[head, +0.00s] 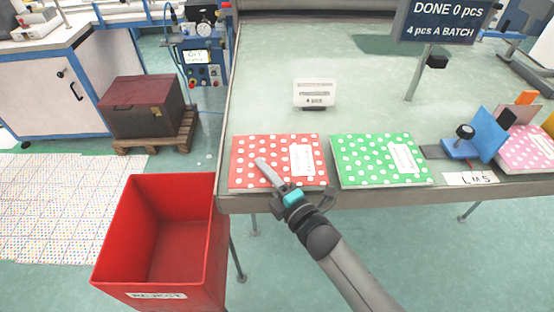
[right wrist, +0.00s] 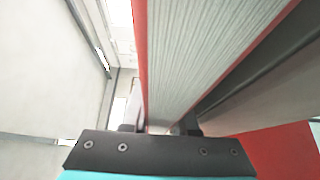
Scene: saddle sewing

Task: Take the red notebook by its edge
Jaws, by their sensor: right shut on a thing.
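The red notebook (head: 277,148) with white dots and a white label lies flat at the left front corner of the table. My right gripper (head: 262,166) is at its front edge, with one finger over the cover. In the right wrist view the page block and red covers of the notebook (right wrist: 205,50) run between the two fingers of the gripper (right wrist: 160,128), which is shut on that edge. The lower finger is hidden in the head view. My left gripper is not in view.
A green dotted notebook (head: 375,160) lies close to the right. A small white label stand (head: 314,93) is behind. A blue holder (head: 486,136) and a pink notebook (head: 528,150) are at the far right. A red reject bin (head: 118,235) stands left, below the table (head: 265,70).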

